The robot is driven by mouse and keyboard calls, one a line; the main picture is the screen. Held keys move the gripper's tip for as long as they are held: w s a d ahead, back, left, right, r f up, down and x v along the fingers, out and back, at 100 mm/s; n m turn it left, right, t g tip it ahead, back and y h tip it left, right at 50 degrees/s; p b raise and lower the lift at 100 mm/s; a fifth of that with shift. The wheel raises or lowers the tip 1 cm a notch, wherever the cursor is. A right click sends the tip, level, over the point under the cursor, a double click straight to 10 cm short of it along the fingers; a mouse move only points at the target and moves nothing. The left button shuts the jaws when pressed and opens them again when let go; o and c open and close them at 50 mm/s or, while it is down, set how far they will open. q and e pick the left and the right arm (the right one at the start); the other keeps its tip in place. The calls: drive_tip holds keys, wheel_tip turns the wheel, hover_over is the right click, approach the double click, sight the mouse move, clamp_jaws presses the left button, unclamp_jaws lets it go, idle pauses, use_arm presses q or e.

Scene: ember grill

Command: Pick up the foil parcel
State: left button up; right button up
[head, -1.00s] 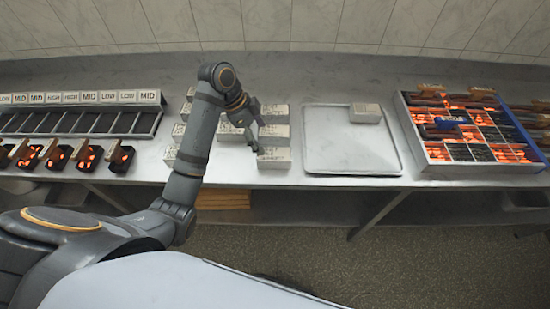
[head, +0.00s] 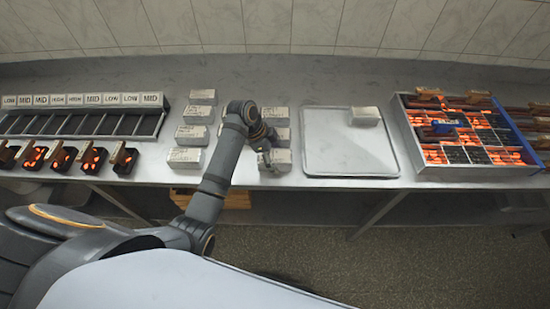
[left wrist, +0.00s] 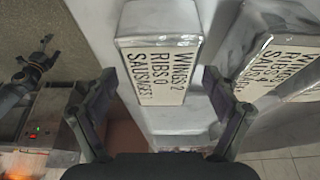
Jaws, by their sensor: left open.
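Several silver foil parcels with white labels stand in two columns on the counter in the head view. My left gripper (head: 268,162) is at the front parcel of the right column (head: 284,158). In the left wrist view, my left gripper (left wrist: 158,88) is open, its fingertips spread at either side of the near end of a parcel (left wrist: 160,45) labelled "WINGS 2, RIBS 0, SAUSAGES 1", the last word partly unclear. I cannot tell whether the fingers touch it. A second labelled parcel (left wrist: 283,55) lies right of the fingers. My right gripper is not clearly shown.
A grey tray (head: 350,165) with one parcel (head: 365,116) at its back right is right of the columns. A grill box (head: 415,130) with glowing coals stands further right. A slotted rack (head: 75,122) with level signs is at left. Dark jointed hardware (left wrist: 36,65) shows left in the wrist view.

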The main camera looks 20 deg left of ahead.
sight(275, 156)
use_arm(q)
drive_tip(key=shift+f, duration=0.3)
idle(0.6)
drive_tip(key=c, duration=1.5)
drive_tip(key=shift+w+r+b, duration=0.1)
drive_tip(key=shift+r+b, duration=0.05)
drive_tip(key=shift+b, duration=0.15)
wheel_tip(275, 156, up, 9)
drive_tip(key=shift+r, duration=0.65)
